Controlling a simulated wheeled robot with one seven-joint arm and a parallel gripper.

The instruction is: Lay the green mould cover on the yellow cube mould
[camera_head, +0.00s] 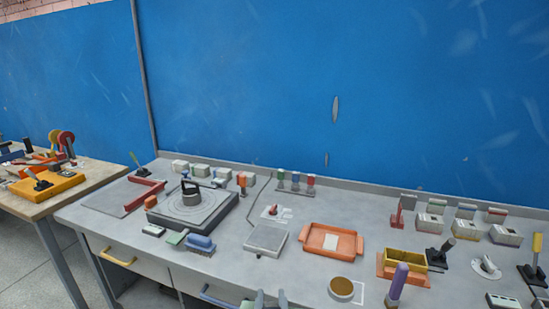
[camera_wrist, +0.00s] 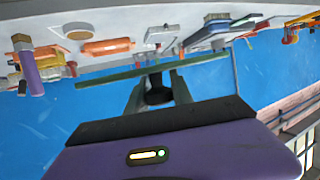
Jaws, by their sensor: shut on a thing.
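The green mould cover (camera_wrist: 110,75) shows in the wrist view as a thin plate, nearly edge-on, across the fingertips. My gripper (camera_wrist: 156,78) is shut on it and holds it in the air. In the head view only the tip of my gripper (camera_head: 268,300) shows at the bottom edge, and I cannot make out the cover there. The yellow cube mould (camera_head: 405,263) is an open box on an orange base at the right of the bench, right of and beyond my gripper. In the wrist view, which is upside down, it is at the far left, partly hidden.
A purple-handled tool (camera_head: 397,284) stands upright just in front of the mould. A tan-topped round pot (camera_head: 341,288) stands between my gripper and the mould. An orange tray (camera_head: 333,252) lies left of the mould. A black-handled tool (camera_head: 440,254) stands close to its right.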

